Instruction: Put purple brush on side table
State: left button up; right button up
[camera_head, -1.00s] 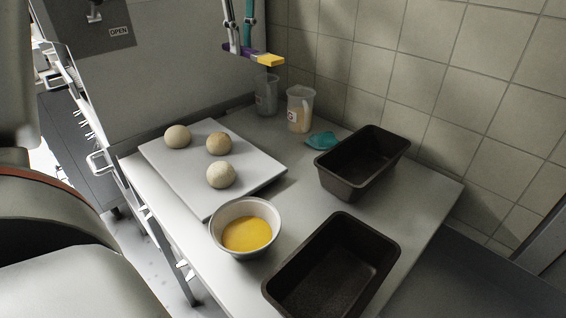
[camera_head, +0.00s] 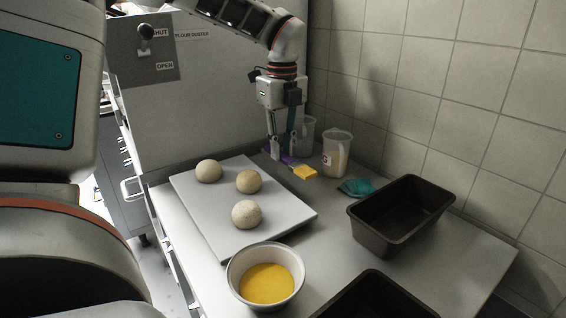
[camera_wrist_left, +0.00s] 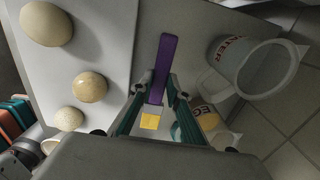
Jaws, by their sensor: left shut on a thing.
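The purple brush (camera_wrist_left: 162,72) has a purple handle and yellow bristles; in the head view its bristle end (camera_head: 304,172) points right, towards the jugs. My left gripper (camera_head: 285,152) comes down from above and is shut on the brush. In the left wrist view the brush lies between its two fingers (camera_wrist_left: 158,90). The brush is low over the back of the pale table (camera_head: 325,250), beside the tray; I cannot tell whether it touches the surface. My right gripper is not in view.
A tray (camera_head: 283,217) holds three dough balls. Two jugs, the nearer one (camera_head: 337,155) labelled, and a teal cloth (camera_head: 355,187) stand by the wall. A dark tin (camera_head: 400,235) is at the right. A bowl with yellow contents (camera_head: 234,282) and another tin (camera_head: 345,307) are in front.

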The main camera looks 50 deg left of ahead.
aim_at(282, 154)
pick_arm(q)
notch_tip(282, 154, down, 4)
jog(key=shift+r, duration=0.1)
jog(key=shift+f, duration=0.2)
jog(key=o, duration=0.9)
jog(key=shift+o, duration=0.2)
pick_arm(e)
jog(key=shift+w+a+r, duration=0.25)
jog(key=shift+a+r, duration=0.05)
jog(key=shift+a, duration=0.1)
pick_arm(q)
jog(key=shift+r, duration=0.1)
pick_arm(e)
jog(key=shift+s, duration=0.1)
